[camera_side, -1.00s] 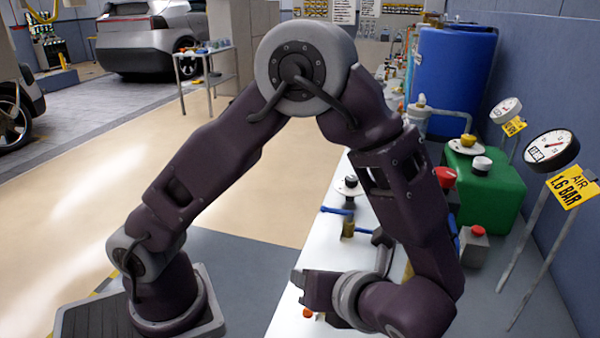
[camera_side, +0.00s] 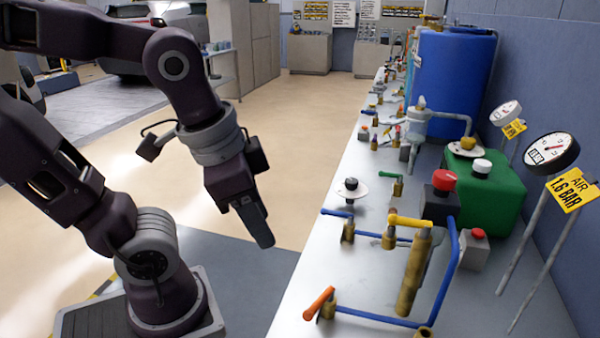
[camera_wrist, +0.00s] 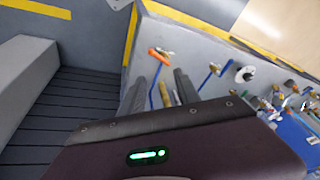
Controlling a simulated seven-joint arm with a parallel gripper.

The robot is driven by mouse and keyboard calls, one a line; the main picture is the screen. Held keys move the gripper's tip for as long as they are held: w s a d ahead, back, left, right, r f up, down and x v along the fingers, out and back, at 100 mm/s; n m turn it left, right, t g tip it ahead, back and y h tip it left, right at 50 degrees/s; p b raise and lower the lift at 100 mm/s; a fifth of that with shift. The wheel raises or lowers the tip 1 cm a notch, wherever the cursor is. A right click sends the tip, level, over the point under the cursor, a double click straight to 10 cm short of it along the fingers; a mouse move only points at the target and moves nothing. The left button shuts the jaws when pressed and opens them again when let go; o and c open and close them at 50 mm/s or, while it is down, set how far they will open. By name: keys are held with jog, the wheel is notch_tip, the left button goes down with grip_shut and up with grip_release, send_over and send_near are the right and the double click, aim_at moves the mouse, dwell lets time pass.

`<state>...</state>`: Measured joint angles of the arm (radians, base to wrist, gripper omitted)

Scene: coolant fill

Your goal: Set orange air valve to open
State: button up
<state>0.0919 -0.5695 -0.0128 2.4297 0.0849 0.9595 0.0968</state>
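The orange air valve handle (camera_side: 319,303) sits at the near left corner of the blue pipework, on a brass body at the pipe's end. It lies crosswise to the blue pipe (camera_side: 375,318) that runs right from it. It also shows in the wrist view (camera_wrist: 159,51), beyond the fingers. My gripper (camera_side: 262,238) hangs pointing down, left of the bench and apart from the handle. In the wrist view its two fingers (camera_wrist: 162,88) are spread with nothing between them.
A yellow handle (camera_side: 410,221), a blue handle (camera_side: 336,212) and a thick brass cylinder (camera_side: 412,275) stand among the pipes. A red knob (camera_side: 444,180), a red button (camera_side: 477,234) and a gauge marked air (camera_side: 551,152) are to the right. The bench's left strip is clear.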

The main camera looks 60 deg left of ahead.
jog(key=w+r, duration=0.6)
jog(key=shift+w+d, duration=0.2)
jog(key=shift+d, duration=0.2)
jog(key=shift+f, duration=0.1)
grip_shut()
jog(key=m+g, duration=0.3)
jog(key=m, duration=0.2)
send_over(319, 305)
jog(key=w+d, duration=0.2)
jog(key=d, duration=0.1)
notch_tip(319, 305, down, 8)
jog(key=w+d+f+m+g+y, duration=0.15)
jog(key=d+f+m, duration=0.35)
jog(key=f, duration=0.7)
jog(key=shift+g+y, duration=0.25)
jog(key=shift+y, duration=0.2)
jog(key=x, duration=0.9)
jog(key=shift+s+d+f, duration=0.15)
jog(key=shift+s, duration=0.1)
jog(key=a, duration=0.1)
jog(key=s+a, duration=0.1)
jog(key=a, duration=0.1)
jog(key=shift+s, duration=0.1)
jog(key=shift+s+a, duration=0.15)
jog(key=shift+a, duration=0.25)
